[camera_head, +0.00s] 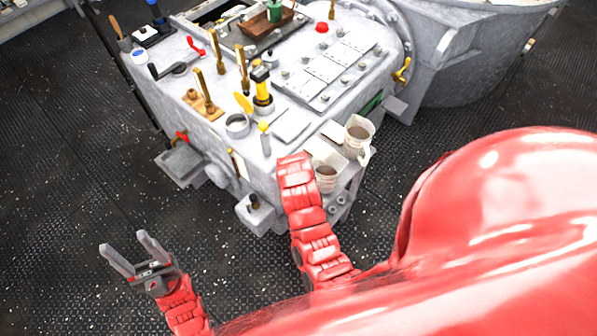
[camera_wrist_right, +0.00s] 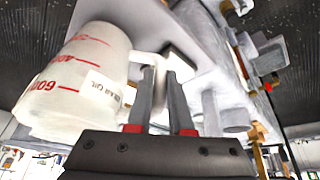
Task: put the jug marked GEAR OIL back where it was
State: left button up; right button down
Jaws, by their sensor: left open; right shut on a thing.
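The jug marked GEAR OIL (camera_wrist_right: 85,62) is pale with red measuring marks and fills the left of the right wrist view, upside down there. Its label sits by the handle. My right gripper (camera_wrist_right: 160,98) is shut on the handle. In the head view that gripper is hidden behind my own red arm. Beside the arm there are two pale jugs with dark contents: a nearer one (camera_head: 327,168) and a farther one (camera_head: 358,136). I cannot read a label on either there. My left gripper (camera_head: 132,255) is open and empty over the floor at lower left.
A pale flat surface (camera_wrist_right: 150,20) lies close to the jug's base in the wrist view. The dark floor (camera_head: 80,180) at left is clear.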

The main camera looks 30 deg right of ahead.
jog(key=shift+f, duration=0.1)
jog(key=shift+f+b, duration=0.15)
jog(key=shift+b, duration=0.15)
jog(key=c, duration=0.8)
grip_release()
